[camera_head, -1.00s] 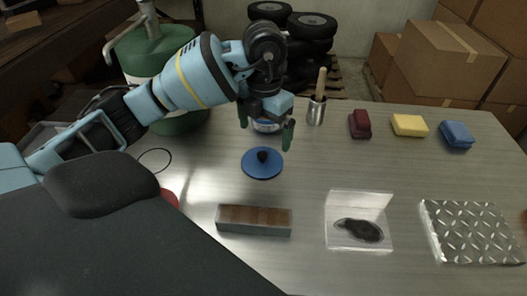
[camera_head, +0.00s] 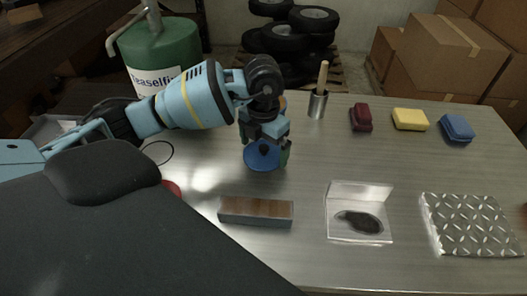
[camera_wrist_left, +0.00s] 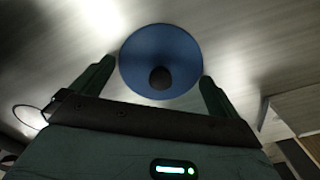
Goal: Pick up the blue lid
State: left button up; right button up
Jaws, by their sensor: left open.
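The blue lid (camera_head: 258,161), a flat round disc with a dark knob, lies on the metal table. My left gripper (camera_head: 268,148) is low over it and hides its far part in the head view. In the left wrist view, the lid (camera_wrist_left: 160,48) shows whole, with the knob (camera_wrist_left: 160,77) near its lower edge. The open green fingers of my left gripper (camera_wrist_left: 157,72) are on either side of the knob, with nothing held between them. I cannot tell whether the fingertips touch the lid. My right gripper is not in view.
A wood-topped block (camera_head: 256,211) lies in front of the lid. A clear open case (camera_head: 358,230) and a diamond-plate sheet (camera_head: 470,225) are to the right. A metal cup (camera_head: 317,104) with a wooden handle stands behind. Red, yellow and blue blocks lie at the back right.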

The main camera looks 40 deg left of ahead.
aim_at(263, 147)
pick_arm(q)
jog(key=shift+f, duration=0.1)
jog(key=c, duration=0.6)
notch_tip(263, 147, up, 10)
dwell(0.5)
